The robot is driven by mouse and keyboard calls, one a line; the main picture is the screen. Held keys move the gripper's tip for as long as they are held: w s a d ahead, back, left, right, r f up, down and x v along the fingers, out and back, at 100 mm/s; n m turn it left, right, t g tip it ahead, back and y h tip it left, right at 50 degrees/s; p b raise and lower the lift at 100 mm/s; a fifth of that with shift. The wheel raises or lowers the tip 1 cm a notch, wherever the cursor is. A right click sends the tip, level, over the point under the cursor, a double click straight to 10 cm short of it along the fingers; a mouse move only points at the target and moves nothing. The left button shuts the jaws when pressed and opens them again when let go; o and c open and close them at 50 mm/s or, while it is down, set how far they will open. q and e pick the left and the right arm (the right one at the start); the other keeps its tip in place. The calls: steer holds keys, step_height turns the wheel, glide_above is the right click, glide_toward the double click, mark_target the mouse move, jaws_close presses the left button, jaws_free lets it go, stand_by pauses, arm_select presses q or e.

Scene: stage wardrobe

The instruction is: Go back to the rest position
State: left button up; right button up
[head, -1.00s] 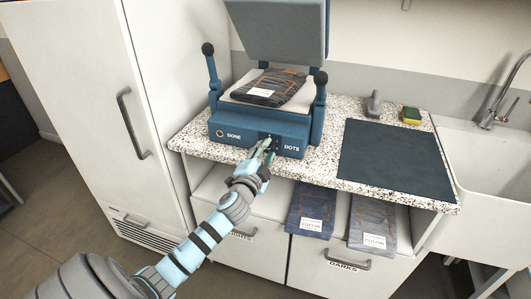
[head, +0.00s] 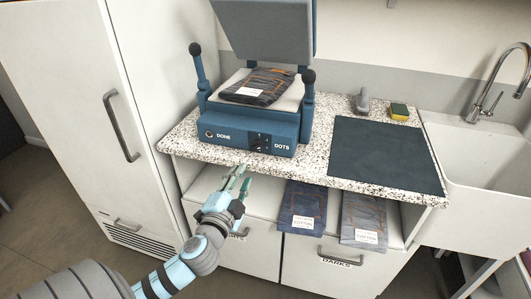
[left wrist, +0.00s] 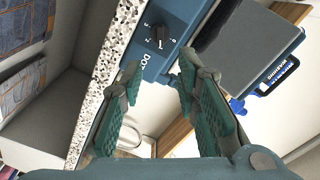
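My left gripper (head: 238,180) is in front of the counter edge, below the blue press (head: 252,130), and apart from it. In the left wrist view its two green fingers (left wrist: 160,100) are spread with nothing between them. The press is open, with its lid (head: 262,28) raised. A folded dark garment with a white label (head: 259,86) lies on its pad. The press front has a dark dial, which shows in the left wrist view (left wrist: 158,36), and a lamp marked DONE (head: 210,133). My right gripper is not in view.
A dark mat (head: 385,153) lies on the speckled counter (head: 320,152), with a sponge (head: 399,111) behind it. Two labelled garments (head: 302,208) (head: 363,220) lie on the shelf below. A sink (head: 475,150) is at right, a tall white cabinet (head: 70,110) at left.

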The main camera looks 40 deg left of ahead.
arm_select(q)
step_height(320, 180, down, 18)
steer(key=s+a+g+h, duration=0.2)
steer(key=a+g, duration=0.1)
steer(key=g, duration=0.2)
steer(key=s+f+n+g+p, duration=0.1)
steer(key=s+f+n+g, duration=0.1)
steer(key=s+f, duration=0.45)
steer(key=s+f+n+g+p, duration=0.1)
steer(key=s+f+g, duration=0.15)
steer(key=f, duration=0.65)
steer(key=s+d+f+n+g+h, duration=0.1)
steer(key=s+d+f, duration=0.3)
steer(key=s, duration=0.5)
steer(key=s+d+f+n+g+h+p, duration=0.1)
steer(key=s+d+f+n+g, duration=0.1)
steer(key=s+d+f, duration=0.3)
steer(key=s+d+f+n+g+h+p, duration=0.1)
steer(key=s+d+f+n+g, duration=0.1)
steer(key=s, duration=1.1)
step_height(320, 180, down, 3)
steer(key=d+g, duration=0.1)
steer(key=d, duration=0.1)
steer(key=shift+d, duration=0.4)
